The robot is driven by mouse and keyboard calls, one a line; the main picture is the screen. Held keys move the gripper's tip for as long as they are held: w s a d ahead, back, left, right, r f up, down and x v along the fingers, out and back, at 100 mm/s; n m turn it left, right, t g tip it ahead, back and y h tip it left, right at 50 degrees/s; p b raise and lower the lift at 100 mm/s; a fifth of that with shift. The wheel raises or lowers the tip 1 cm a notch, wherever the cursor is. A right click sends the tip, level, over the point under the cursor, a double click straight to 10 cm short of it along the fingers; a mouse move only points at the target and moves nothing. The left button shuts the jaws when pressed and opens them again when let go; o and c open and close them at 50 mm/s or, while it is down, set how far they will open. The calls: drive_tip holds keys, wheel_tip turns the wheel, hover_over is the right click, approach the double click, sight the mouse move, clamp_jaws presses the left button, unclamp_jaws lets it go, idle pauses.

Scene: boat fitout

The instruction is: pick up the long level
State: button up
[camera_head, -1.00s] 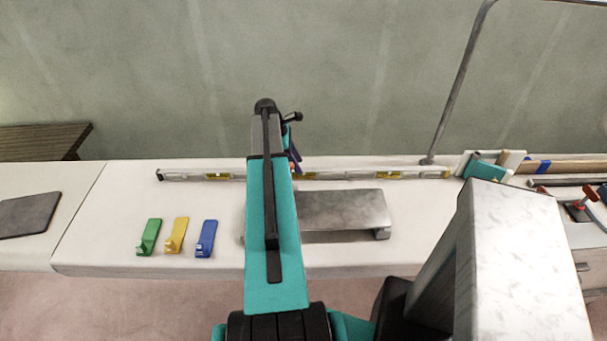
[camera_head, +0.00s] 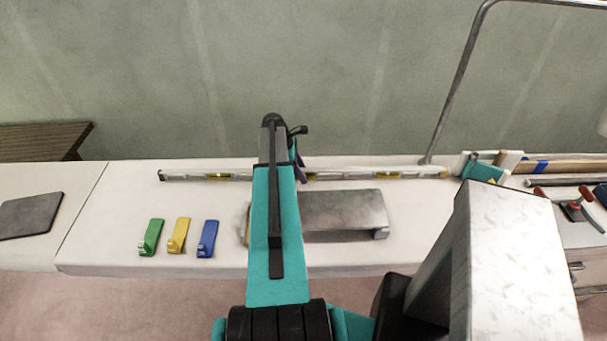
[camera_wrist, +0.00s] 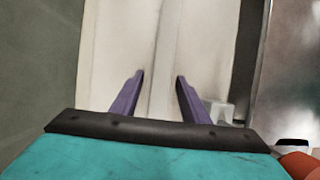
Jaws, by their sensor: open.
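The long level (camera_head: 205,177), a silvery bar with yellow vials, lies lengthwise along the back of the white bench. My arm hides part of its middle. My gripper (camera_head: 299,172) is over that middle part, and only one purple finger shows clearly there. In the wrist view my gripper (camera_wrist: 160,80) is open, with two purple fingers apart. The level (camera_wrist: 165,55) shows as a pale strip running between and beyond the fingers. I see no finger clearly touching it, and the height of the fingertips above the bench is hard to tell.
A grey metal plate on feet (camera_head: 345,210) stands just in front of the level. Green (camera_head: 151,237), yellow (camera_head: 178,236) and blue (camera_head: 208,239) pieces lie front left. A bent metal pole (camera_head: 455,90) rises near the level's right end. Tools crowd the right.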

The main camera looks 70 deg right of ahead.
idle(0.3)
clamp_jaws()
drive_tip(key=shift+r, duration=0.15)
drive_tip(key=shift+r+b, duration=1.3)
drive_tip(key=shift+r, duration=3.6)
drive_tip(key=shift+w, duration=0.1)
